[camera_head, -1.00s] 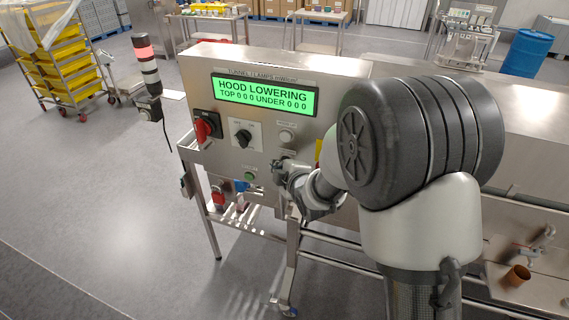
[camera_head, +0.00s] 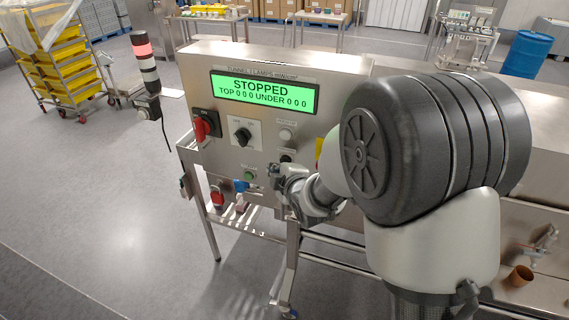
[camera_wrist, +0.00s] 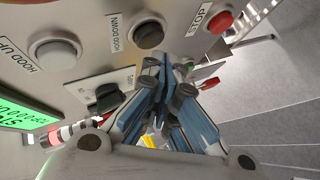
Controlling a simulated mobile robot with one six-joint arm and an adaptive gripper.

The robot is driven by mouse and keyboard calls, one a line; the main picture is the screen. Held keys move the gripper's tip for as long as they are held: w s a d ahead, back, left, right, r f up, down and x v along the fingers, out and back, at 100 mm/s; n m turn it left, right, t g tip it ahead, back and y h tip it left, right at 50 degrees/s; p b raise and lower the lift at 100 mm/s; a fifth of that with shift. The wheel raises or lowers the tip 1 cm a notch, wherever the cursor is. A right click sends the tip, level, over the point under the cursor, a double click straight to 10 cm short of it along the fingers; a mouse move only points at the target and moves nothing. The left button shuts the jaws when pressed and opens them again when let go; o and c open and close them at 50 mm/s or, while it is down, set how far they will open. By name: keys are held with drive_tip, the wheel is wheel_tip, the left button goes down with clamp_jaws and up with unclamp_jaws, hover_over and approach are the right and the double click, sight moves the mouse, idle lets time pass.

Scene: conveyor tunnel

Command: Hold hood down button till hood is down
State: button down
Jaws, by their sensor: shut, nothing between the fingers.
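The control panel (camera_head: 262,140) has a green screen (camera_head: 261,93) reading "STOPPED" and "TOP 0 0 0 UNDER 0 0 0". The dark hood down button (camera_wrist: 149,34), labelled "HOOD DOWN", sits between the pale hood up button (camera_wrist: 55,50) and the red stop button (camera_wrist: 219,21) in the wrist view. In the head view the hood down button (camera_head: 287,157) shows just above my gripper (camera_head: 274,171). My gripper is shut and empty. Its fingertips (camera_wrist: 166,78) appear apart from the hood down button in the wrist view.
The panel also carries a red rotary switch (camera_head: 204,125), a black selector knob (camera_head: 243,136) and a green button (camera_head: 248,176).

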drive_tip(key=shift+s, duration=0.1)
drive_tip(key=s+b, duration=0.1)
drive_tip(key=s+a, duration=0.1)
drive_tip(key=s, duration=0.1)
drive_tip(key=s+b, duration=0.1)
drive_tip(key=shift+s+a+b, duration=0.3)
drive_tip(key=shift+a, duration=0.05)
idle(0.7)
